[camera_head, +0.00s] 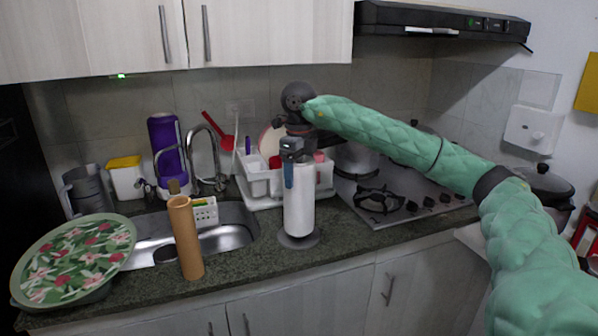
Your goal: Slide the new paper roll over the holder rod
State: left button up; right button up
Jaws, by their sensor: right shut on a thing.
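The white paper roll (298,200) is upright in the middle of the camera_head view. Its lower end meets or hangs just over the round grey holder base (300,241) on the counter. The holder rod is hidden, so it looks to be inside the roll, but I cannot see this directly. My right gripper (293,158) points down and is shut on the top of the roll. It hides the roll's upper edge. A bare brown cardboard tube (185,238) stands on the counter at the left. My left gripper is not in view.
A sink (240,234) with a tap (209,160) is behind the tube. A dish rack (262,187) stands behind the roll, and the gas hob (420,196) is to its right. A floral plate (75,258) is at the far left. The counter's front strip is narrow.

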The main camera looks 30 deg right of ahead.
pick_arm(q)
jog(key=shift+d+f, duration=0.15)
pick_arm(e)
jog(key=shift+f, duration=0.1)
jog(key=o, duration=1.4)
jog(key=shift+f, duration=0.1)
jog(key=shift+c, duration=0.2)
notch_tip(320, 180, up, 6)
jog(key=shift+r+b, duration=0.1)
jog(key=shift+b, duration=0.3)
jog(key=shift+r, duration=0.8)
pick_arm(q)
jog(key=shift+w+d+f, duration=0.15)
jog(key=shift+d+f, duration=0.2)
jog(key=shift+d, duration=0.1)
pick_arm(e)
jog(key=shift+r, duration=0.15)
